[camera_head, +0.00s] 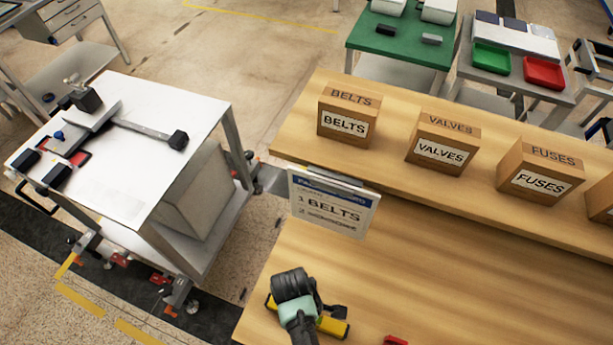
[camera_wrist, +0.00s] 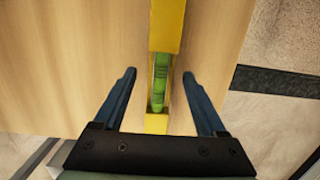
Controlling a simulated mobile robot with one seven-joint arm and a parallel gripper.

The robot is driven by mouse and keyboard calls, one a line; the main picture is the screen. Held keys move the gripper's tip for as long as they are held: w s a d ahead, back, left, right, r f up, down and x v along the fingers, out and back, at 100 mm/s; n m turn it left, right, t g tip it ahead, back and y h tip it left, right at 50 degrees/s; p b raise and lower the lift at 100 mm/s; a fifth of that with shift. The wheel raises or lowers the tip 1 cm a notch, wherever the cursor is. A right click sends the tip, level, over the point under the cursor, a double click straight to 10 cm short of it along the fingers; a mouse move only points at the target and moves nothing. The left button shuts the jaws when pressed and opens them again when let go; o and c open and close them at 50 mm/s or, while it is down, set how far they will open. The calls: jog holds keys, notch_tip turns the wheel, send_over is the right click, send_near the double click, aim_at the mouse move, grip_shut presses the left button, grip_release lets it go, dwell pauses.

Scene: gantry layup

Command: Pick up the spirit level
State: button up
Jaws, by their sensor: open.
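The spirit level is a yellow bar (camera_head: 333,326) lying on the wooden bench in the head view, partly hidden under my gripper and wrist. In the wrist view the spirit level (camera_wrist: 167,30) runs up the middle, with a green vial section in its centre. My gripper (camera_wrist: 160,75) is open, with one blue finger on each side of the level and a gap to it on both sides. In the head view my gripper (camera_head: 327,309) is above the level; its fingertips are hard to make out.
Cardboard boxes marked BELTS (camera_head: 344,126), VALVES (camera_head: 437,153) and FUSES (camera_head: 532,182) stand on the raised shelf. A sign (camera_head: 330,200) hangs at the shelf's edge. A small red object (camera_head: 395,341) lies right of the level. A white cart (camera_head: 185,105) stands left.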

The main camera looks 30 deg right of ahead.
grip_shut()
dwell(0.4)
jog(key=shift+r, duration=0.1)
